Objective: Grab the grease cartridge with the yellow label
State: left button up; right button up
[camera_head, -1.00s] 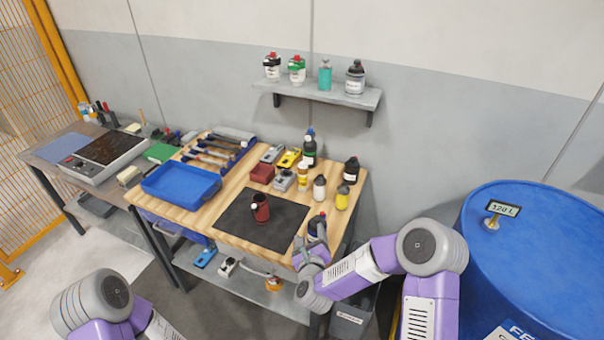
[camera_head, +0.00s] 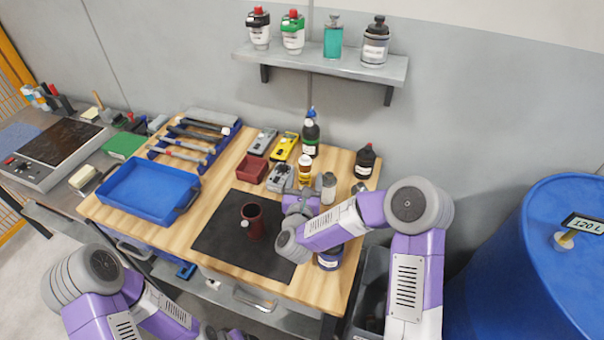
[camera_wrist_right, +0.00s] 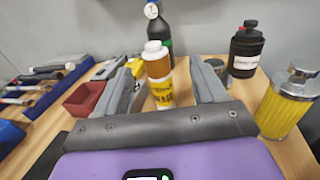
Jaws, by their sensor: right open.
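The amber container with a yellow label and white cap (camera_head: 305,170), which looks like the grease cartridge, stands upright towards the back right of the wooden bench. My right gripper (camera_head: 300,203) is open and empty, in front of it. In the right wrist view the cartridge (camera_wrist_right: 158,78) shows between the two spread fingers (camera_wrist_right: 166,82); whether it is within their reach or beyond the tips I cannot tell.
Close by stand a white-grey bottle (camera_head: 328,188), a dark bottle (camera_head: 365,162), a green-black bottle (camera_head: 310,136) and, right of my fingers, a yellow silver-capped jar (camera_wrist_right: 284,108). A red mug (camera_head: 252,222) stands on the black mat (camera_head: 215,240). A red bin (camera_head: 251,169) is left.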

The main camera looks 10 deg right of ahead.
aim_at(305, 166)
jog(key=shift+w+f, duration=0.3)
jog(key=shift+w, duration=0.1)
jog(key=shift+x, duration=1.15)
jog(key=x, duration=0.5)
jog(key=shift+a+r, duration=0.15)
jog(key=shift+a, duration=0.1)
jog(key=shift+c, duration=0.4)
grip_shut()
